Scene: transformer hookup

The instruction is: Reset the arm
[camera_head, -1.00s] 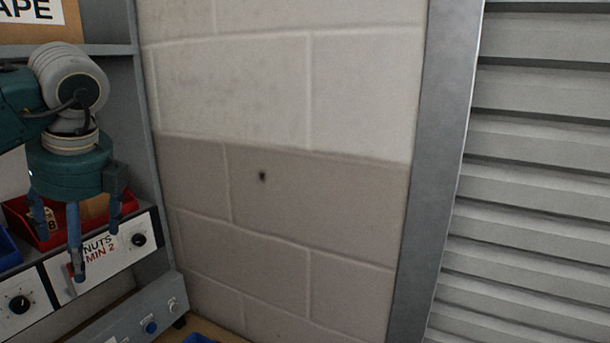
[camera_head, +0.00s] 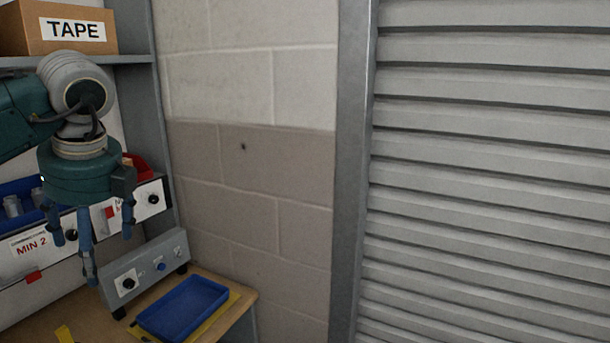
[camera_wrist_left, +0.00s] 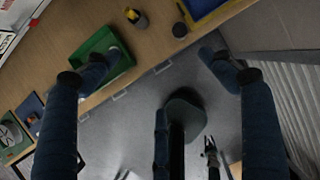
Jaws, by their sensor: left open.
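My left gripper (camera_head: 92,240) hangs fingers-down at the left of the head view, in front of the shelf. Its blue fingers are spread open with nothing between them. In the left wrist view its fingers (camera_wrist_left: 165,110) are wide apart, with grey floor and the bench edge beyond them. My right gripper is not in either view.
A wooden bench (camera_head: 240,296) holds a blue tray (camera_head: 182,307) on a yellow mat and a grey control box (camera_head: 145,268). A TAPE box (camera_head: 25,30) sits on the shelf. The wrist view shows a green tray (camera_wrist_left: 97,62). A louvred shutter (camera_head: 480,180) stands right.

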